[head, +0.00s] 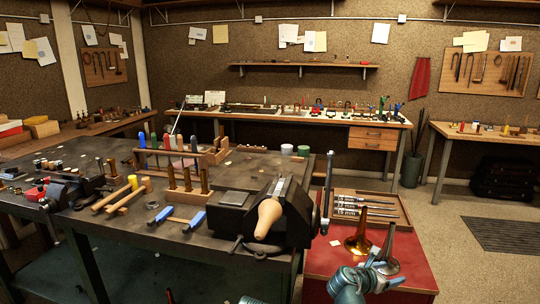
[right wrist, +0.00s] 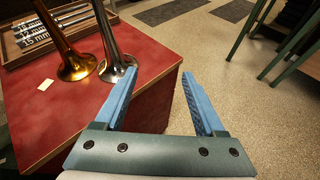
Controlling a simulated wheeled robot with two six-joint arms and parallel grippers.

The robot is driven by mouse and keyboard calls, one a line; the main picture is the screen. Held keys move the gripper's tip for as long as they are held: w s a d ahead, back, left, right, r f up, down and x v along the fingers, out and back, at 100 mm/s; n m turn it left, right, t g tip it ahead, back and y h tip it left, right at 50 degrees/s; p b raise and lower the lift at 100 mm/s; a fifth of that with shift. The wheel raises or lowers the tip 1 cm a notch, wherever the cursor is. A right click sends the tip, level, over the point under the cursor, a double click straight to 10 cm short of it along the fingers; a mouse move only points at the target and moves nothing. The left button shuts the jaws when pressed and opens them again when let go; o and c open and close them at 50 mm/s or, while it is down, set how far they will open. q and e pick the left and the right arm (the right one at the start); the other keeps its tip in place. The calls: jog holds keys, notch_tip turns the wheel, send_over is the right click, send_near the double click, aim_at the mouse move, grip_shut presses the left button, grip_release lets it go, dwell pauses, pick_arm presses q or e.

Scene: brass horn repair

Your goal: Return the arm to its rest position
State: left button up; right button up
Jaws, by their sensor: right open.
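My right gripper (head: 384,266) is at the bottom right of the head view, in front of the silver horn bell and over the red-topped stand (head: 325,262). In the right wrist view its two blue fingers (right wrist: 160,74) are apart with nothing between them; the stand's edge and the floor show past them. The silver bell (right wrist: 118,68) stands just beyond the left finger; I cannot tell whether they touch. A brass bell (head: 357,243) stands upright beside it. My left gripper is not in view; only a small teal piece of my body shows at the bottom edge.
A tray of labelled rods (head: 408,220) lies at the back of the stand. A dark bench (head: 130,235) on the left holds a vise (head: 290,210) clamping a tan cone, plus several tools. Open floor (head: 465,275) lies to the right.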

jog(key=s+a+m+g+y+p, duration=0.2)
jog(key=s+a+m, duration=0.4)
jog(key=a, duration=0.3)
jog(key=s+a+m+g+y+p, duration=0.3)
jog(key=s+a+m+y+p, duration=0.2)
jog(key=a, duration=0.5)
jog(key=s+a+f+m+g+y+p, duration=0.1)
jog(key=s+a+m+g+y+p, duration=0.1)
jog(key=s+a+m+p, duration=0.3)
jog(key=s+a+m+y, duration=0.1)
jog(key=s+a+m, duration=0.2)
jog(key=s+a, duration=0.1)
jog(key=shift+a+m+p, duration=0.35)
jog(key=shift+a+m, duration=0.05)
